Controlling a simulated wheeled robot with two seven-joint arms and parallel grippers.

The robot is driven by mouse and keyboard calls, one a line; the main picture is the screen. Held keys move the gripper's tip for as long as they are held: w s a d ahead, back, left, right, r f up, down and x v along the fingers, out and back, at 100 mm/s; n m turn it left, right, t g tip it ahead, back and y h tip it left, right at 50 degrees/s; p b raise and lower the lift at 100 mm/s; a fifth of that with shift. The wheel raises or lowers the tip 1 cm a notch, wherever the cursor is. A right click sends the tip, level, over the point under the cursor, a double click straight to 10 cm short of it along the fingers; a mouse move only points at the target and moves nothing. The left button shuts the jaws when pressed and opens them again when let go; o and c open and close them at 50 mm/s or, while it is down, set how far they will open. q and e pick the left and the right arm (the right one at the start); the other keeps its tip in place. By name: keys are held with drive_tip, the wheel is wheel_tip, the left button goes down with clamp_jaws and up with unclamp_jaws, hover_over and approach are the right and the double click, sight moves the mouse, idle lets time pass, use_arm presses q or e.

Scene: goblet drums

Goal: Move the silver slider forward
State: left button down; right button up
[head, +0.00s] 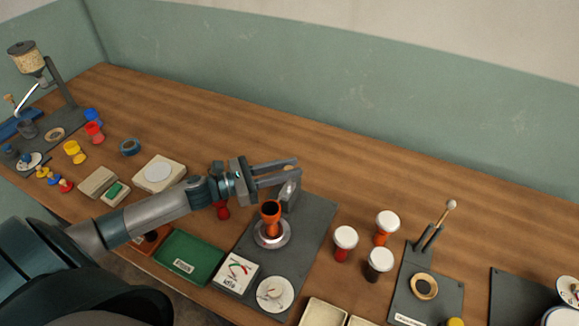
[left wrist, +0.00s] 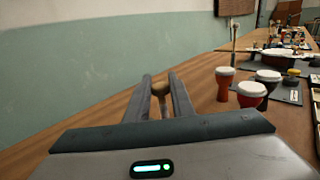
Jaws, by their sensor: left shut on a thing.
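The silver slider (head: 291,186) is a small upright metal piece at the back of a dark grey board (head: 312,216) in the head view. My left gripper (head: 297,167) reaches in from the left, its fingers pointing right at the slider's top, and is shut on it. In the left wrist view a brownish, blurred end (left wrist: 160,88) shows between the fingers of my left gripper (left wrist: 160,78). The fingers hide part of the slider. An orange goblet drum body (head: 270,212) stands on a round silver plate (head: 272,233) on the same board. My right gripper is not in view.
White-topped drums (head: 345,238) stand right of the board. A second dark board (head: 424,292) is further right. The table behind the slider is clear up to the wall.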

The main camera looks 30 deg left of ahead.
use_arm(q)
drive_tip(key=shift+s+d+f, duration=0.15)
drive_tip(key=c, duration=1.6)
unclamp_jaws()
drive_tip(key=shift+c, duration=0.2)
drive_tip(key=shift+o, duration=0.3)
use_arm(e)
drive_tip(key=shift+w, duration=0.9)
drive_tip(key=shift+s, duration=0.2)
